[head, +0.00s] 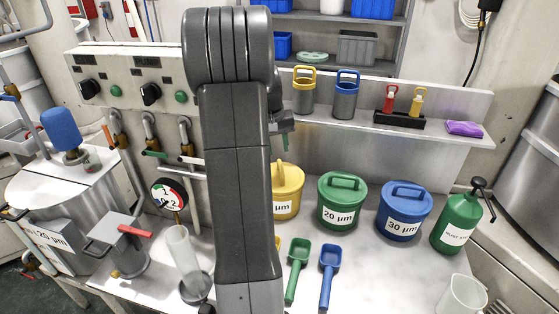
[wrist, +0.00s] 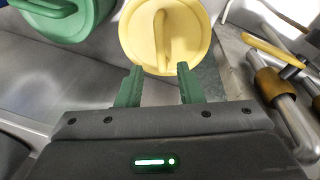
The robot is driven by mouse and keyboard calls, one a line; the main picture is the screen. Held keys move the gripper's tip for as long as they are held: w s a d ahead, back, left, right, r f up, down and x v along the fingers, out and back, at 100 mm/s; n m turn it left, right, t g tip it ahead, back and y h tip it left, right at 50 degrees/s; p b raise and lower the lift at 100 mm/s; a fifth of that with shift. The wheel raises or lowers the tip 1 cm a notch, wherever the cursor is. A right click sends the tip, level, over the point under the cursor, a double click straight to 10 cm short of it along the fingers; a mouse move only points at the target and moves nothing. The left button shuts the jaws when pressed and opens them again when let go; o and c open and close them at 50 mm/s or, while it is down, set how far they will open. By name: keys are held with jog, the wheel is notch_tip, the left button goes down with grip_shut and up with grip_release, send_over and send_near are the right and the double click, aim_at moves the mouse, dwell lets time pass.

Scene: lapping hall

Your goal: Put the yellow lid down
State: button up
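The yellow lid (wrist: 140,38) is a round disc with a raised bar handle in the wrist view. In the head view the yellow tub (head: 287,204) stands partly behind my arm, and the lid appears to sit on it with its handle up. My gripper (wrist: 158,84) is open, its two green fingers apart with nothing between them. The fingertips are at the lid's near edge in the wrist view, and I see no contact. In the head view my arm hides most of the gripper; a green part of it shows above the yellow tub.
A green tub (head: 341,212) and a blue tub (head: 402,222), both lidded, stand to the right. Green (head: 298,258) and blue (head: 329,262) scoops lie in front. A green bottle (head: 456,222) and clear jug (head: 462,297) are farther right. Pipes and valves (wrist: 275,85) are close beside the lid.

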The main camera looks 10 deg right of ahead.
aim_at(281, 165)
jog(key=shift+s+a+r, duration=0.1)
jog(key=shift+a+r, duration=0.05)
jog(key=shift+r, duration=0.6)
jog(key=shift+s+a+r, duration=0.1)
jog(key=shift+r, duration=0.6)
jog(key=shift+f, duration=0.1)
jog(key=f, duration=0.3)
jog(key=d+f, duration=0.1)
jog(key=f, duration=0.3)
jog(key=w+f+p, duration=0.1)
jog(key=f, duration=0.3)
jog(key=shift+w+d+f, duration=0.1)
jog(key=shift+d+f, duration=0.05)
jog(key=shift+d, duration=0.2)
jog(key=shift+w+f, duration=0.1)
jog(key=shift+r, duration=1.7)
jog(key=shift+f, duration=0.1)
